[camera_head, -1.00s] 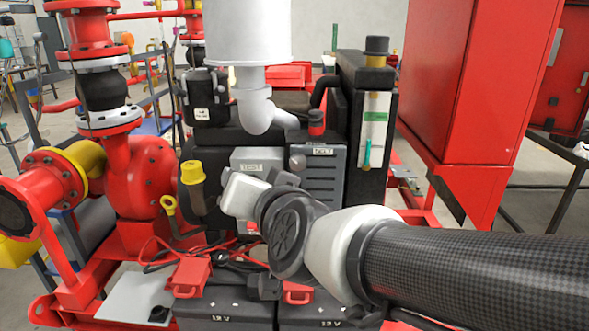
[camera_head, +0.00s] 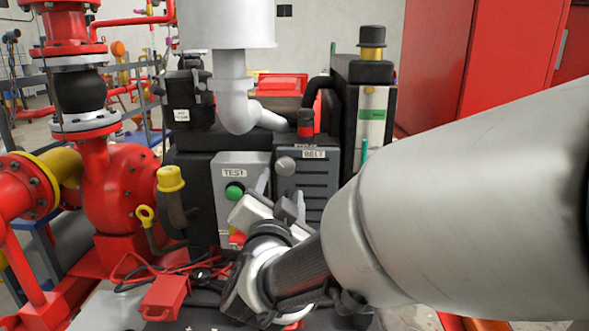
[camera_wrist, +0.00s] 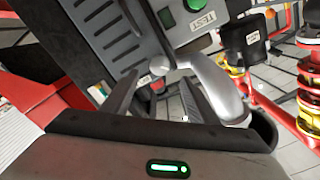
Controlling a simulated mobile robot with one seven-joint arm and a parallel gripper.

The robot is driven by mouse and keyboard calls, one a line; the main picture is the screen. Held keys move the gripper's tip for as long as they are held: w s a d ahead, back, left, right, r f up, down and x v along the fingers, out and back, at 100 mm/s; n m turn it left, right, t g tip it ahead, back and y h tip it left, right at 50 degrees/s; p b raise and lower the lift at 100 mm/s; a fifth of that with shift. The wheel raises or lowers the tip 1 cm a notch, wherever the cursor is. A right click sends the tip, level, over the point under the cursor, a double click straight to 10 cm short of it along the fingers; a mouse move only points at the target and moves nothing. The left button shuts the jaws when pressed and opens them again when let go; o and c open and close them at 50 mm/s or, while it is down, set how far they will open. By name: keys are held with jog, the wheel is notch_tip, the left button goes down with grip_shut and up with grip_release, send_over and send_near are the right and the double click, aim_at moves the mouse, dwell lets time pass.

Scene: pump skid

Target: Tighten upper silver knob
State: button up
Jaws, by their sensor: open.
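A small round silver knob (camera_head: 285,166) sits at the upper left of the dark grey slatted cover (camera_head: 318,187), beside the BELT label. It also shows in the wrist view (camera_wrist: 160,65), just beyond and between my fingertips. My gripper (camera_head: 280,196) is in front of and slightly below the knob in the head view. In the wrist view my gripper (camera_wrist: 158,83) has two dark fingers spread apart with nothing between them. I see no contact with the knob. No second silver knob can be made out.
Left of the cover is a grey TEST box (camera_head: 232,170) with a green button (camera_head: 234,191). A red cabinet (camera_head: 480,60) is right.

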aim_at(285, 169)
jog(key=w, duration=0.9)
jog(key=shift+w+d+b, duration=0.2)
jog(key=shift+w+b, duration=0.1)
jog(key=shift+b, duration=0.1)
jog(key=c, duration=1.1)
jog(key=shift+o, duration=0.2)
